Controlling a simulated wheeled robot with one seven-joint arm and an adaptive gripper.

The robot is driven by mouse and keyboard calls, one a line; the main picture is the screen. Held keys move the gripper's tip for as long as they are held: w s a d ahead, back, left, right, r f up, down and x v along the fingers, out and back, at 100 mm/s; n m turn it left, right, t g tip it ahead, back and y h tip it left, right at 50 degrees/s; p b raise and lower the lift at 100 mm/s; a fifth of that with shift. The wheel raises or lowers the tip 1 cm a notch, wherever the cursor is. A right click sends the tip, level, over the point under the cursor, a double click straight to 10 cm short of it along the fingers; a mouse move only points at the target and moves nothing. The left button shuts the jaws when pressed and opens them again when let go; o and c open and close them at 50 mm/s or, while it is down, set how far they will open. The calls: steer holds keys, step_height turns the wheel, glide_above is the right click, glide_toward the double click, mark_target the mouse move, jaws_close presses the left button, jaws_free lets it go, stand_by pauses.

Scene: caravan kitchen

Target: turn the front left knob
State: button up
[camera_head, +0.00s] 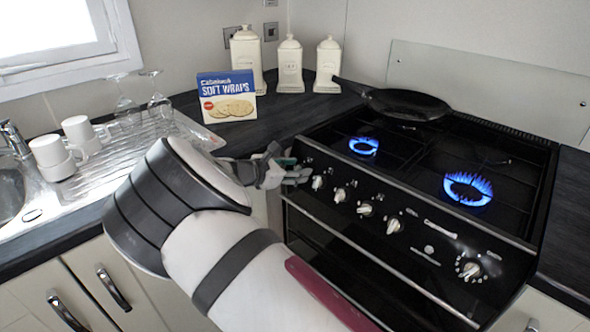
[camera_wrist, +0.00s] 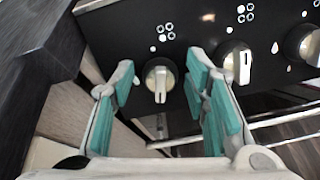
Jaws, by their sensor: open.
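The stove's front panel carries a row of pale metal knobs. The leftmost knob (camera_head: 317,182) is just right of my gripper (camera_head: 288,172) in the head view. In the wrist view this knob (camera_wrist: 160,78) lies between the two teal-padded fingers of my gripper (camera_wrist: 162,88), its grip bar pointing straight down. The fingers are open, one on each side of the knob in the picture. I see no clear contact, and the exact depth gap cannot be told. The second knob (camera_wrist: 236,64) is just right of the right finger.
Two burners show blue flames, a left one (camera_head: 363,146) and a right one (camera_head: 467,189). A black pan (camera_head: 408,104) sits at the back of the stove. A wraps box (camera_head: 228,97), canisters (camera_head: 290,66) and cups (camera_head: 78,130) stand on the counter. An oven handle (camera_head: 380,265) runs below the knobs.

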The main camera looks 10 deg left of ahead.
jaws_close()
